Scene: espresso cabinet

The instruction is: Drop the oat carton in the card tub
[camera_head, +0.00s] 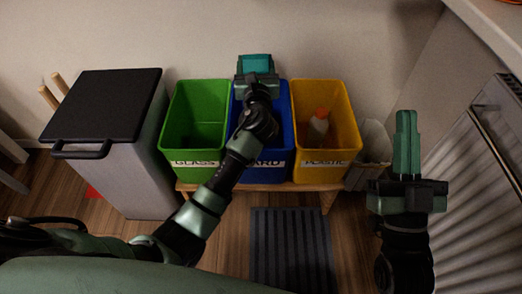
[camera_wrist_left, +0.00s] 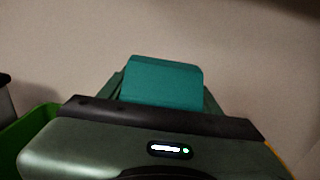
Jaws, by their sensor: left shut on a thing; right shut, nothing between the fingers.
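The card tub (camera_head: 265,172) is the blue middle one of three tubs, with a partly covered label ending in "ARD". My left arm reaches across it and hides much of its opening. My left gripper (camera_head: 257,72) is over the back of the blue tub, shut on a teal carton (camera_head: 256,62). The carton also shows between the fingers in the left wrist view (camera_wrist_left: 162,80); no print on it can be read. My right gripper (camera_head: 407,140) is shut and empty, pointing up, to the right of the tubs.
A green GLASS tub (camera_head: 195,150) is left of the blue tub. A yellow PLASTIC tub (camera_head: 338,160) with an orange-capped bottle (camera_head: 319,122) inside is to the right. All stand on a low wooden bench (camera_head: 325,188). A black-lidded bin (camera_head: 105,105) is further left; a dark mat (camera_head: 290,245) lies in front.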

